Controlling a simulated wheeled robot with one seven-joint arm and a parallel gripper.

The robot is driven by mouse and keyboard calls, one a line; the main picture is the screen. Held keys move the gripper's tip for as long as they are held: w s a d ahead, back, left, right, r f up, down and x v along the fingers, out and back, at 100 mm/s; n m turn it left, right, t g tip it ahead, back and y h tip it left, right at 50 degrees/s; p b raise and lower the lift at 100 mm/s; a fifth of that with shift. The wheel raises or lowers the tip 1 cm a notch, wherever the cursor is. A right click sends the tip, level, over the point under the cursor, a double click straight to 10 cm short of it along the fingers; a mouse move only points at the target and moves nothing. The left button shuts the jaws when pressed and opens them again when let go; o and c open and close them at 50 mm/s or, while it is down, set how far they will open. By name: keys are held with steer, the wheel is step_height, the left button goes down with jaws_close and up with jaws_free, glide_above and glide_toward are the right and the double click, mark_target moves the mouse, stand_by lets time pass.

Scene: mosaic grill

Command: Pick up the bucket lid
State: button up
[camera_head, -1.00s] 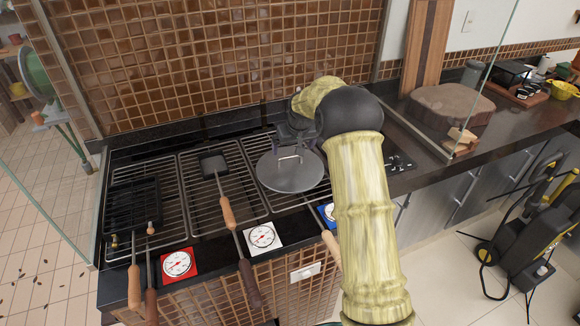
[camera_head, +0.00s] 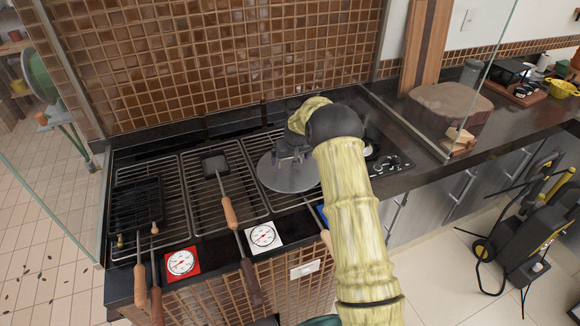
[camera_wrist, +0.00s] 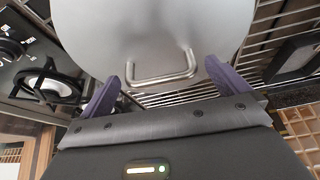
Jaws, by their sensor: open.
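The bucket lid (camera_head: 287,176) is a round grey metal disc lying on the right part of the grill grates. In the wrist view the lid (camera_wrist: 150,35) fills the upper middle, and its U-shaped metal handle (camera_wrist: 162,78) stands up near the rim closest to me. My gripper (camera_wrist: 170,75) is open, with one purple finger on each side of the handle and a gap to it on both sides. In the head view my gripper (camera_head: 290,152) is over the lid and hides most of the handle. I cannot tell whether the fingers touch the lid.
A spatula (camera_head: 222,190) lies on the grates left of the lid, and a black grill basket (camera_head: 138,204) is farther left. A cooktop (camera_head: 390,165) is right of the grill. A glass panel (camera_head: 475,80) stands on the counter.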

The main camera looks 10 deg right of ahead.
steer(key=shift+p+x, duration=0.3)
steer(key=shift+x, duration=0.95)
steer(key=c, duration=1)
steer(key=shift+w+r+b, duration=0.1)
steer(key=shift+r+b, duration=0.25)
steer(key=shift+r, duration=0.2)
step_height(320, 180, up, 9)
steer(key=b, duration=0.3)
